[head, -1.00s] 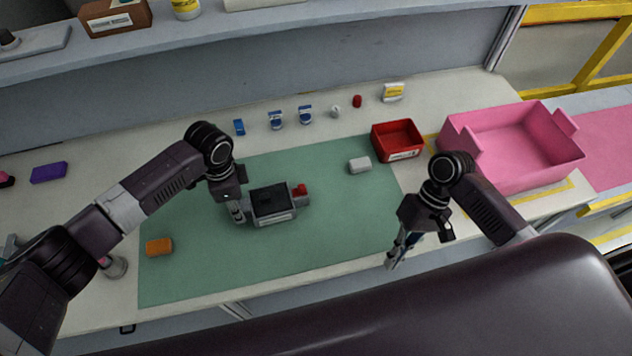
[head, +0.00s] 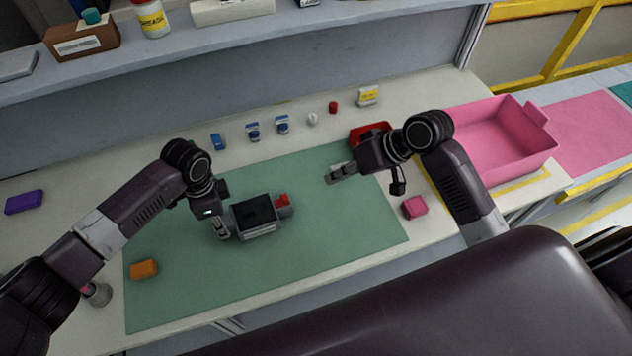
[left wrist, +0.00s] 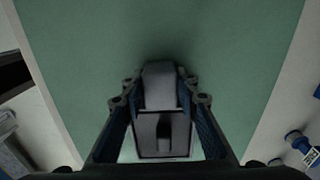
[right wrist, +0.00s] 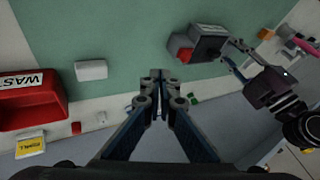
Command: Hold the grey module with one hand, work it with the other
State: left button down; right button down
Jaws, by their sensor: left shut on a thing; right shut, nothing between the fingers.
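The grey module (head: 257,218) lies on the green mat (head: 200,270), with a dark recess on top and a red part (head: 282,200) at its right end. My left gripper (head: 221,229) is shut on the module's left end; in the left wrist view the grey module (left wrist: 163,125) shows between the fingers. My right gripper (head: 331,178) is shut and empty, above the mat, to the right of the module and apart from it. In the right wrist view its fingertips (right wrist: 157,78) are together, and the red part (right wrist: 181,48) faces them.
A white block (right wrist: 91,70) lies on the mat near the red bin (right wrist: 30,103). A pink block (head: 414,207) and a pink crate (head: 535,165) are at the right. An orange block (head: 143,268) lies front left. Several small items line the back. The mat's front middle is clear.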

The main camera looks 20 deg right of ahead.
aim_at(285, 197)
jog(key=x, duration=0.8)
jog(key=shift+a+f, duration=0.2)
jog(key=shift+f, duration=0.05)
jog(key=a, duration=0.3)
jog(key=shift+w+a+f, duration=0.1)
jog(key=shift+a+f, duration=0.05)
jog(key=shift+a, duration=0.4)
jog(key=shift+a, duration=1.25)
jog(key=shift+d, duration=0.5)
jog(key=d, duration=0.3)
jog(key=shift+d, duration=0.1)
jog(key=v, duration=1)
